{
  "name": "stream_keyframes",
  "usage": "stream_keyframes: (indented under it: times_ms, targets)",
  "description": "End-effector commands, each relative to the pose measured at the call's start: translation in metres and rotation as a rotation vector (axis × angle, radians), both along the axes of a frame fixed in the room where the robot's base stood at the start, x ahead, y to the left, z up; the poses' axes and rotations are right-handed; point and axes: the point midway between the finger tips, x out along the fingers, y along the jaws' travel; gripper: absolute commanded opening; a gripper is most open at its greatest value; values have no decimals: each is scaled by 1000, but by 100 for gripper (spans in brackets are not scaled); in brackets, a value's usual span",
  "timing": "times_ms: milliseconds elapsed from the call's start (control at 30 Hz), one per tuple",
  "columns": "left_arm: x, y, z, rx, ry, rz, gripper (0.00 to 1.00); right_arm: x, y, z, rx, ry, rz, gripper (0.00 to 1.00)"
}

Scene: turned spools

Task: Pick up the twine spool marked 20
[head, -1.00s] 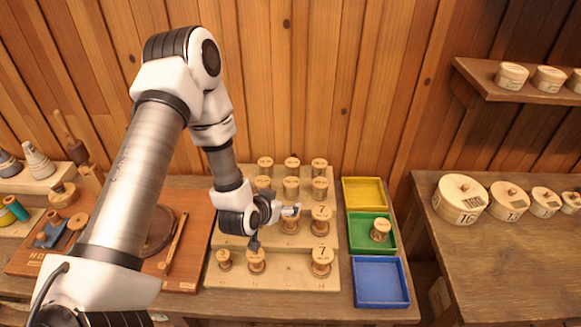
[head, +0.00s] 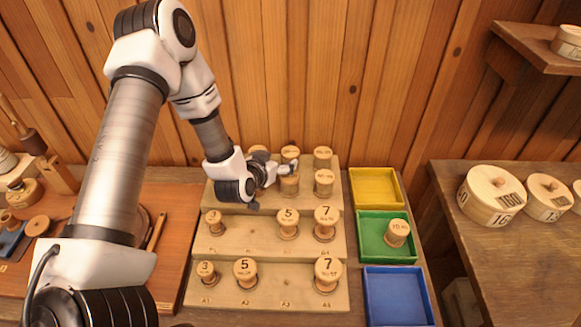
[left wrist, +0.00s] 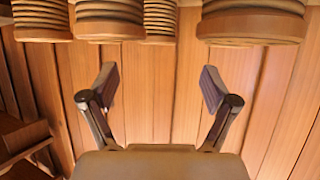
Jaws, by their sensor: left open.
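Turned twine spools stand upright on a stepped wooden rack (head: 265,293). Front rows show a 3 (head: 206,270), a 5 (head: 245,270) and a 7 (head: 327,270). The marks on the upper-row spools, such as the back-right one (head: 323,158) and the one below it (head: 323,183), are too small to read, so I cannot tell which is marked 20. My left gripper (head: 290,168) is open and empty among the upper rows, partly covering spools there. In the left wrist view, its spread fingers (left wrist: 158,90) have nothing between them; several spools (left wrist: 252,22) show along the top edge.
Yellow (head: 376,188), green (head: 372,250) and blue (head: 398,296) trays stand right of the rack; a spool (head: 397,231) is in the green one. Round boxes (head: 492,196) sit on the right bench. A plank wall rises close behind the rack.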

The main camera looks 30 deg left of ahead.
Motion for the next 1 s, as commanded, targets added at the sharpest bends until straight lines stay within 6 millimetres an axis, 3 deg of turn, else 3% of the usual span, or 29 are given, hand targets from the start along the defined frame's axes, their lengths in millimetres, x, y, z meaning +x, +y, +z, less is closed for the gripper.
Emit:
stream_keyframes:
  times_ms: [500, 733, 767, 933, 1000]
  targets:
    - [67, 6, -31, 2, -1, -1, 87, 1, 0, 22, 0, -1, 0, 40]
    - [70, 6, -35, 0, 0, 0, 87, 0, 0, 21, 0, -1, 0, 40]
    - [70, 6, -35, 0, 0, 0, 80, 0, 0, 21, 0, -1, 1, 40]
    - [70, 6, -35, 0, 0, 0, 21, 0, 0, 21, 0, -1, 1, 40]
    - [70, 6, -35, 0, 0, 0, 21, 0, 0, 21, 0, -1, 1, 40]
